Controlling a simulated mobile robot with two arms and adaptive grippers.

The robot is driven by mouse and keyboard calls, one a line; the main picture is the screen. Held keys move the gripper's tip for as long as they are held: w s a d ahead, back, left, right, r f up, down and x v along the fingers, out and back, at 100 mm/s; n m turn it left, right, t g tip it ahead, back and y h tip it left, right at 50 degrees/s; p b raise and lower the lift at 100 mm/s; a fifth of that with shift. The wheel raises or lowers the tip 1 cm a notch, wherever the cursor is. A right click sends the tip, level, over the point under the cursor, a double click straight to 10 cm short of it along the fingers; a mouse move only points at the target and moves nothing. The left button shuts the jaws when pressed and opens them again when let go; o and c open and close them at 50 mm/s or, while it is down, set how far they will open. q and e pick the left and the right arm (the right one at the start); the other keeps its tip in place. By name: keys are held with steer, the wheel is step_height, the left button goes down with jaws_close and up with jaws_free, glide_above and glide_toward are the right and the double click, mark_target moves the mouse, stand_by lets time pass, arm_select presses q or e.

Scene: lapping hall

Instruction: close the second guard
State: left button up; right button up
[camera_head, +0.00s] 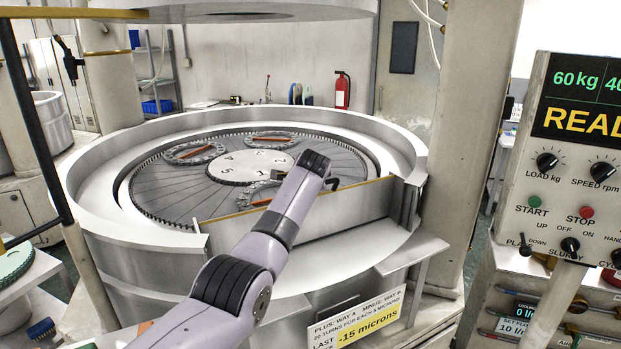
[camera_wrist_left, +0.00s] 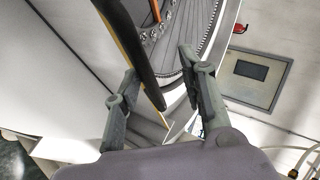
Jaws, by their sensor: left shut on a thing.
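The lapping machine (camera_head: 90,190) has a low round wall with a gap at the front. A grey guard panel (camera_head: 335,217) with an orange top edge stands across this gap; I cannot tell whether its ends are latched. My left gripper (camera_head: 322,181) is at the panel's top edge, near its middle, largely hidden by my own wrist. In the left wrist view the gripper (camera_wrist_left: 162,98) is shut on a dark bar (camera_wrist_left: 130,45) that runs alongside the orange edge, apparently the guard's handle. My right gripper is not in view.
Ring-shaped carriers (camera_head: 194,153) lie on the round plate inside. A control panel (camera_head: 575,190) on a post stands at the right. A black frame with a yellow rail (camera_head: 75,13) stands at the left. A yellow-labelled sign (camera_head: 355,326) is at the front.

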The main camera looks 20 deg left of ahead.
arm_select(q)
steer(key=v, duration=0.6)
steer(key=shift+s+r, duration=0.15)
stand_by(0.4)
